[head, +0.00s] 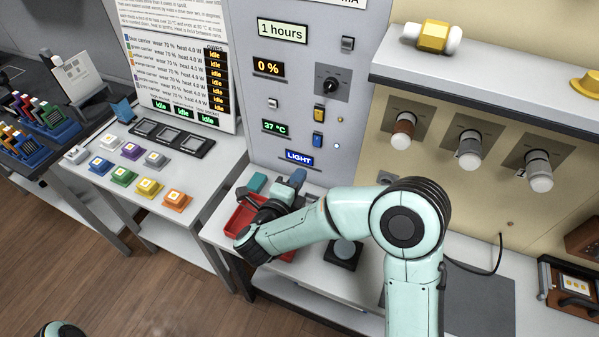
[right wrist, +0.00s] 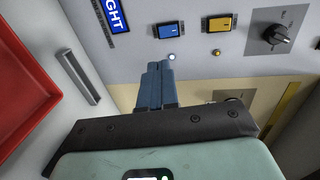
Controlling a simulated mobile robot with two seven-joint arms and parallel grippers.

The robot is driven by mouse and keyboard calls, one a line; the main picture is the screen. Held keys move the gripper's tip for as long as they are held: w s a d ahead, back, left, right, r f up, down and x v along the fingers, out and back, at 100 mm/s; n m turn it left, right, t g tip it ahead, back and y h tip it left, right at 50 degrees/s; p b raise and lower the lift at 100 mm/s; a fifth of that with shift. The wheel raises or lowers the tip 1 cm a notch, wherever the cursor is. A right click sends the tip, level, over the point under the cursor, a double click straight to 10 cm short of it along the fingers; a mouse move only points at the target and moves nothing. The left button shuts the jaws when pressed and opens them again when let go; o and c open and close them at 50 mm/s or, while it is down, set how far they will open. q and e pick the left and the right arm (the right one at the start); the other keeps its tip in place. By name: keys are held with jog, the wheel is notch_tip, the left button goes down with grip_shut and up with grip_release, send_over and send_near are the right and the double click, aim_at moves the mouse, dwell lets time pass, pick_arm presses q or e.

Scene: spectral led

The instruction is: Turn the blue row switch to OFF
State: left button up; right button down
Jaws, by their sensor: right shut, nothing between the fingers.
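The blue row switch (head: 318,141) is a small blue rocker low on the grey panel, right of the LIGHT label (head: 299,158). It also shows in the right wrist view (right wrist: 171,31), with a small lit white-blue lamp (right wrist: 172,57) beside it. My right gripper (head: 297,177) is below the LIGHT label, in front of the panel. In the right wrist view its blue fingers (right wrist: 158,70) are together and empty, pointing toward the panel near the lamp. The fingers look apart from the switch; the exact gap is unclear. My left gripper is out of view.
A yellow switch (head: 318,114) with its yellow lamp (right wrist: 215,52) sits beside the blue one, near a black knob (head: 330,85). A red tray (head: 240,217) lies on the bench under my right arm. Colored blocks stand on the left table (head: 205,180).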

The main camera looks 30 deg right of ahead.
aim_at(319, 147)
jog(key=p+x, duration=0.2)
jog(key=x, duration=0.8)
jog(key=shift+r+p, duration=0.2)
jog(key=shift+p, duration=0.15)
jog(key=shift+w+d+f, duration=0.25)
jog(key=shift+w+d, duration=0.1)
jog(key=shift+d, duration=0.05)
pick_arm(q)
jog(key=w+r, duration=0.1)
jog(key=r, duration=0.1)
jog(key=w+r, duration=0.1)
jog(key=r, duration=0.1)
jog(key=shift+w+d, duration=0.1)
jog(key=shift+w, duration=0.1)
